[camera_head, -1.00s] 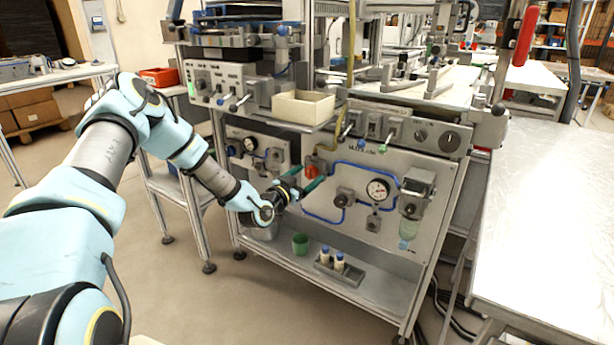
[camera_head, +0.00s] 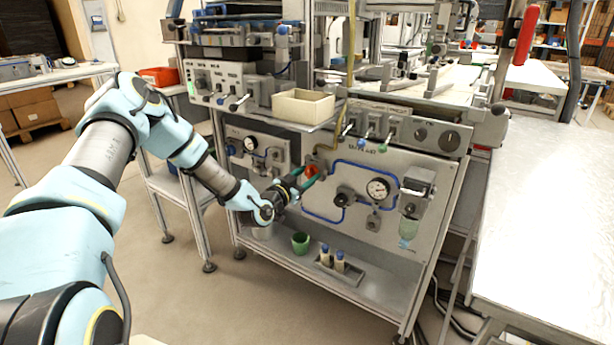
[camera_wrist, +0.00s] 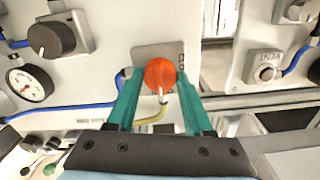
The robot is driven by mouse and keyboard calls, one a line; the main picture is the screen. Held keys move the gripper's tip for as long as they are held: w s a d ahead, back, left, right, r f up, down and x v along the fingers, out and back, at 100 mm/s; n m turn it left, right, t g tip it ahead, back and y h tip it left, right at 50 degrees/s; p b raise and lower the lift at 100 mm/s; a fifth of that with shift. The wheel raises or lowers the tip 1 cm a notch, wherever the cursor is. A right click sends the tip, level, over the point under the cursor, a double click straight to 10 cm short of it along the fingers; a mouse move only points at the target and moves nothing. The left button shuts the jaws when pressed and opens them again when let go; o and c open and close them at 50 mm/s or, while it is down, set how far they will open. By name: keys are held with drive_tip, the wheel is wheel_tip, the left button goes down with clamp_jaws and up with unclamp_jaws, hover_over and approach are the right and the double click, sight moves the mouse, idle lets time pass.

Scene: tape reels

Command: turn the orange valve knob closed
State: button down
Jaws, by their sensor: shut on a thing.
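The orange valve knob (camera_head: 311,171) is on the grey upright panel of the machine, left of the blue tubing. In the wrist view the round orange knob (camera_wrist: 160,74) sits between the tips of my gripper's two green fingers (camera_wrist: 160,86). A small plate with partly hidden lettering is behind it. In the head view my gripper (camera_head: 309,178) reaches the panel from the left, its fingers on either side of the knob. My gripper is shut on the knob. The fingers hide part of the knob's sides.
A gauge (camera_head: 378,189) and a black knob (camera_head: 343,196) are to the right on the panel. A beige bin (camera_head: 303,106) stands on the ledge above. A green cup (camera_head: 301,243) and a tray with small bottles (camera_head: 351,277) are on the shelf below.

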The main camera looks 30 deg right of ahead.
drive_tip(key=shift+f+n+b, duration=0.1)
drive_tip(key=shift+n+b, duration=0.2)
drive_tip(key=n+b, duration=0.2)
drive_tip(key=n, duration=0.1)
drive_tip(key=shift+n, duration=0.4)
drive_tip(key=n+b, duration=0.1)
drive_tip(key=n, duration=0.3)
drive_tip(key=shift+n+b, duration=0.3)
drive_tip(key=shift+b, duration=0.1)
drive_tip(key=n+b, duration=0.1)
drive_tip(key=n, duration=0.3)
drive_tip(key=shift+n, duration=0.3)
drive_tip(key=n+b, duration=0.1)
drive_tip(key=n, duration=0.3)
drive_tip(key=shift+n, duration=0.3)
drive_tip(key=shift+c, duration=1.5)
unclamp_jaws()
